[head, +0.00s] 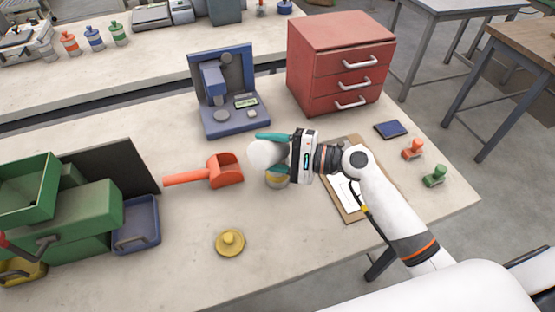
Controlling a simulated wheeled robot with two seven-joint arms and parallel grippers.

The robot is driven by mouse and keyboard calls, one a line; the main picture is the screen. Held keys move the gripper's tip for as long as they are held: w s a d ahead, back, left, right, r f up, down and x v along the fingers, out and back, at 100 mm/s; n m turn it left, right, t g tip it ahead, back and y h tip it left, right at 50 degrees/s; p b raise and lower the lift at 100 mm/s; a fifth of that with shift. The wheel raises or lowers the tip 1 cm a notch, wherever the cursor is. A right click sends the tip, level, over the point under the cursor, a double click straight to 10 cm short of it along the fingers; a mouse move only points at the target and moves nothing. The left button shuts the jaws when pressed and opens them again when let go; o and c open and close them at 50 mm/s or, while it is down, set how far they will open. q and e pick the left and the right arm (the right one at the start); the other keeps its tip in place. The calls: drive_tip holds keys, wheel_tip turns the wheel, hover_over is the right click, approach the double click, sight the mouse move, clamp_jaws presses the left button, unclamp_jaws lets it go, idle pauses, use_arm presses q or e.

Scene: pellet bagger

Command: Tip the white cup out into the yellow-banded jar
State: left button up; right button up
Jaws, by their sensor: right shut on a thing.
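My right gripper (273,152) is shut on the white cup (262,154), with a teal finger showing along its far side. The cup is held up off the table and looks tilted toward the left; its mouth and contents cannot be made out. The yellow-banded jar (277,181) stands on the table just below the cup and gripper, which partly hide it. Its opening is hidden. My left gripper is not in view.
An orange scoop (222,172) lies left of the jar. A yellow knobbed lid (230,242) lies nearer the front. A blue device (228,95) and red drawer cabinet (338,62) stand behind. A clipboard (351,208) lies under my right arm. A green machine (75,220) stands at left.

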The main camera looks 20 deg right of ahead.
drive_tip(key=shift+w+d+r+m+y, duration=0.15)
drive_tip(key=shift+d+m+y, duration=0.1)
drive_tip(key=shift+m, duration=0.2)
drive_tip(key=shift+w+d+r+m+y, duration=0.1)
drive_tip(key=shift+m+y, duration=0.15)
drive_tip(key=shift+m, duration=0.2)
idle(1.2)
